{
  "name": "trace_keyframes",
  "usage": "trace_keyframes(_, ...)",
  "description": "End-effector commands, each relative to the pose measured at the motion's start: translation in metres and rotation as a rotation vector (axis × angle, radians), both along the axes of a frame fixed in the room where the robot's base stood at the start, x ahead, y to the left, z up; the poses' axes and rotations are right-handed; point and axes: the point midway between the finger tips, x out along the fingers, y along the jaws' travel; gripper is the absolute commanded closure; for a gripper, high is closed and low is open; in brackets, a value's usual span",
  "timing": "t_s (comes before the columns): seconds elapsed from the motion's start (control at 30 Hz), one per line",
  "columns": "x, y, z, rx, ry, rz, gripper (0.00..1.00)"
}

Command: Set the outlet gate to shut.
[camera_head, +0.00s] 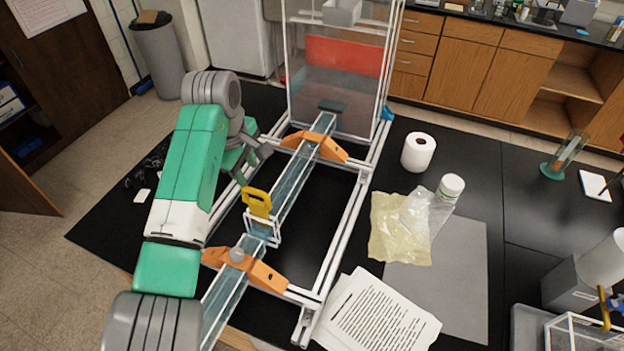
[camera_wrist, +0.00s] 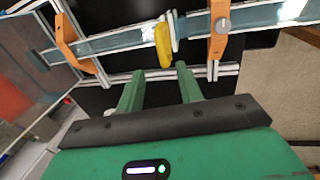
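A yellow handle (camera_head: 257,201) stands over the clear channel (camera_head: 300,170), above a small white frame (camera_head: 264,229). It looks like the handle of the outlet gate; I cannot tell whether the gate is raised or lowered. The handle also shows in the wrist view (camera_wrist: 163,45), just beyond my fingertips. My gripper (camera_wrist: 160,70) is open and empty, its two green fingers apart with the handle roughly ahead of the gap. In the head view my gripper (camera_head: 238,170) is beside the channel, partly hidden by my wrist.
Orange brackets (camera_head: 318,145) hold the channel on an aluminium extrusion frame (camera_head: 347,232). A clear tank (camera_head: 340,80) with a red panel stands at the channel's far end. Papers (camera_head: 375,318), a plastic bag (camera_head: 400,228), a bottle and a white roll (camera_head: 418,152) lie to the right.

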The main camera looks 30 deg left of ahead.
Motion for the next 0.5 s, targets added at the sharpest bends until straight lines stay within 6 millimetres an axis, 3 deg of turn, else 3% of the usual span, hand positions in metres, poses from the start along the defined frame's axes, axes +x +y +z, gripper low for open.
trace_keyframes(0.13, 0.002, -0.001, -0.011, -0.001, 0.002, -0.002, 0.64)
trace_keyframes(0.5, 0.015, 0.001, -0.071, 0.002, -0.001, -0.004, 0.64)
